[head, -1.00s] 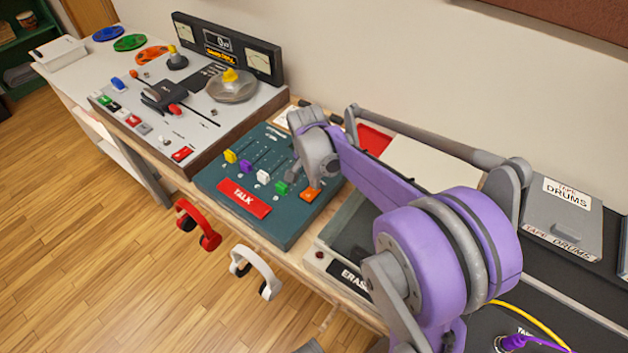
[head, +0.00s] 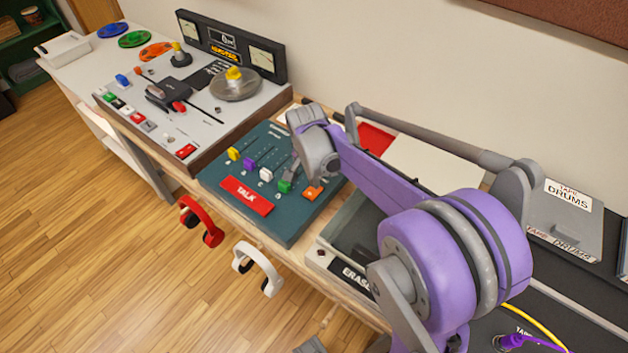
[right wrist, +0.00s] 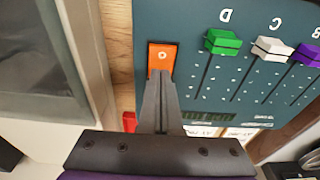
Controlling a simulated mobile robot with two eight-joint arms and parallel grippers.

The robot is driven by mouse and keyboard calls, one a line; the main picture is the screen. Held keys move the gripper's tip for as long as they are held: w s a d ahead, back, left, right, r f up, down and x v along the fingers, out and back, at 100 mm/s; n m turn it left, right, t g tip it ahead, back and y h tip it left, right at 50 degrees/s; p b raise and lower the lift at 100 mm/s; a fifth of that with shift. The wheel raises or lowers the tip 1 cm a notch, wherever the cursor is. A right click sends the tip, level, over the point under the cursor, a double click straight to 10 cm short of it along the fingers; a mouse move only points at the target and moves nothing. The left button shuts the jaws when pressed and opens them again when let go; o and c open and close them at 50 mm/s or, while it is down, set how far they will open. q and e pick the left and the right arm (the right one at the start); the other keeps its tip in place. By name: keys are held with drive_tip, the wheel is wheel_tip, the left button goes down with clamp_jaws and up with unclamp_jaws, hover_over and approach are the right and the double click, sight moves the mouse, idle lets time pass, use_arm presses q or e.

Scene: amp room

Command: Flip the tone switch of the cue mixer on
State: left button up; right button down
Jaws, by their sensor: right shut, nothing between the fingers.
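The cue mixer is a teal panel (head: 285,226) on the desk, with several coloured sliders and a red TALK button (head: 246,194). Its orange rocker switch (head: 313,192), which I take for the tone switch, sits at the panel's right front corner. In the right wrist view this orange switch (right wrist: 162,55) lies just beyond the fingertips. My right gripper (right wrist: 160,76) is shut and empty, and its tips overlap the switch's near edge. I cannot tell whether they touch it. In the head view the right arm's wrist partly hides the mixer's back part. My left gripper is not in view.
The green slider (right wrist: 223,42) is close beside the switch. A grey eraser box (head: 345,268) stands right of the mixer, and a larger console (head: 205,135) stands to its left. Red headphones (head: 203,222) and white headphones (head: 258,268) hang at the desk's front edge.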

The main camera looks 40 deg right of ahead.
drive_tip(key=r, duration=0.1)
drive_tip(key=r+p, duration=0.2)
drive_tip(key=shift+w+d+r, duration=0.1)
drive_tip(key=shift+d+r, duration=0.15)
drive_tip(key=shift+r, duration=0.05)
wheel_tip(320, 180, up, 10)
drive_tip(key=d, duration=0.1)
drive_tip(key=shift+w+p, duration=0.15)
drive_tip(key=shift+p, duration=0.3)
drive_tip(key=shift+f, duration=0.15)
drive_tip(key=s+a+f+n+t+p, duration=0.2)
drive_tip(key=s+a+n, duration=0.5)
drive_tip(key=s+a, duration=0.1)
drive_tip(key=s+a+f+n+t+y+p, duration=0.1)
drive_tip(key=s+a+f+n+t+p, duration=0.1)
drive_tip(key=s+a+n, duration=0.5)
drive_tip(key=shift+s+a+f+n+t+p, duration=0.25)
drive_tip(key=shift+s+a+n+t, duration=0.2)
drive_tip(key=shift+a, duration=0.65)
